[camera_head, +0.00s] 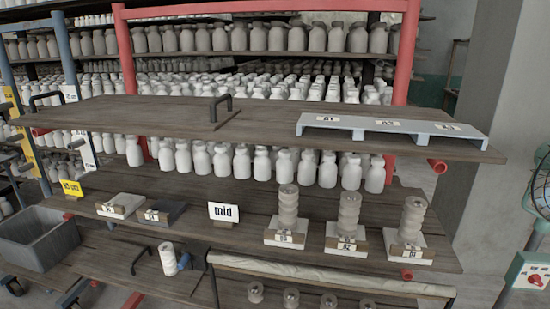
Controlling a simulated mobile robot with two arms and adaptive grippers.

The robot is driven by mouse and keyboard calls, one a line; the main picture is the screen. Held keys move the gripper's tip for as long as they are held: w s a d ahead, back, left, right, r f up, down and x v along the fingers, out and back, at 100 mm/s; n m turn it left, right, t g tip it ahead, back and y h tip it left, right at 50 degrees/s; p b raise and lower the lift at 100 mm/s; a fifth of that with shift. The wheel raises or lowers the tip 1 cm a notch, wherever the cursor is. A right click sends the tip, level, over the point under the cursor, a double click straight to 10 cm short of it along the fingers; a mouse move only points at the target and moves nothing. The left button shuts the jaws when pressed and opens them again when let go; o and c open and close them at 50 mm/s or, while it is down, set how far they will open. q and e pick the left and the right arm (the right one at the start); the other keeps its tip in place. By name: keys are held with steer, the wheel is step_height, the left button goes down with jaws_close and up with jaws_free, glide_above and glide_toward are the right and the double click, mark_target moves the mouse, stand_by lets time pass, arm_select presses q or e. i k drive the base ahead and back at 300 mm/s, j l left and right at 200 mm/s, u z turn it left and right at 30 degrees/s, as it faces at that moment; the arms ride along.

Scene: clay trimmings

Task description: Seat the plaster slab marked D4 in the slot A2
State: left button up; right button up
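Neither of my grippers is in view. The slab marked D4 cannot be picked out, because the small labels are too blurred to read surely. A pale slab (119,205) and a dark slab (161,212) lie at the left of the middle shelf, each with a small label. Three more labelled pale bases, left (285,238), middle (346,242) and right (408,248), stand at the right of that shelf, each bearing a stack of rounded pieces. A pale grey rack (415,129) with three labels lies on the upper shelf. I cannot tell which place is A2.
A "mid" sign (223,211) stands on the middle shelf (180,229). The upper shelf (160,112) is mostly bare left of the rack. Rows of pale bottles (242,160) stand behind. A grey bin (38,237) is at lower left, a white spool (168,260) at lower centre.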

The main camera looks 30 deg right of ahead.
mark_target(421, 132)
steer(key=z, duration=1.6)
steer(key=u, duration=1.4)
steer(key=i+l+u, duration=0.2)
steer(key=l, duration=0.15)
steer(key=i+l+u, duration=0.15)
steer(key=l, duration=0.2)
steer(key=i, duration=0.05)
